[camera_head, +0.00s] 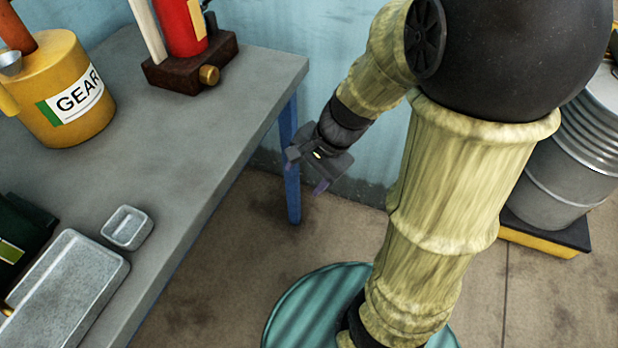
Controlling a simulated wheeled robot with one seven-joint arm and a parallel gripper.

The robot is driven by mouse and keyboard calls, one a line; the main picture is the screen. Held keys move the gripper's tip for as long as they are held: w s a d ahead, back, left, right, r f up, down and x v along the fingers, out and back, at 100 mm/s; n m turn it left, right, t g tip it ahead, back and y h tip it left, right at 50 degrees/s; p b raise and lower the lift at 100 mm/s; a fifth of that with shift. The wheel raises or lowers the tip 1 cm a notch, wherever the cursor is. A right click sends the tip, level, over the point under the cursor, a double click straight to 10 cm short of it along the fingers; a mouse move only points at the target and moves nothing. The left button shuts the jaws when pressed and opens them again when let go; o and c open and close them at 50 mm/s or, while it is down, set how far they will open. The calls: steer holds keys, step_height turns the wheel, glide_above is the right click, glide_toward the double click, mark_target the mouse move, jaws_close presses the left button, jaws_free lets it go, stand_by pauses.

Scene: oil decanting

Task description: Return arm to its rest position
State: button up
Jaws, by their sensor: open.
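My gripper (310,180) is open, with nothing seen between its fingers. It hangs at the end of my bent, yellowish arm, just off the right edge of the grey workbench (190,140) and in front of a blue table leg. It is apart from everything on the bench. A yellow oil can (45,100) labelled "GEAR" stands on the bench at the far left.
A red cylinder (182,25) on a dark block stands at the bench's back. A metal tray (65,290) and a small metal dish (128,228) lie at the front. A grey drum (570,150) stands right of my arm. The bench middle is clear.

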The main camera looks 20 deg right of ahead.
steer(key=shift+s+d+f+n, duration=0.2)
steer(key=shift+s+f+n, duration=0.1)
steer(key=shift+n, duration=0.1)
steer(key=shift+h, duration=0.3)
steer(key=s+d+r+n+t+h+p, duration=0.1)
steer(key=r+n+p, duration=0.9)
steer(key=r+p, duration=2.1)
steer(key=shift+s+d+h+p, duration=0.35)
steer(key=shift+d+h+p, duration=0.1)
steer(key=shift+d+h, duration=0.75)
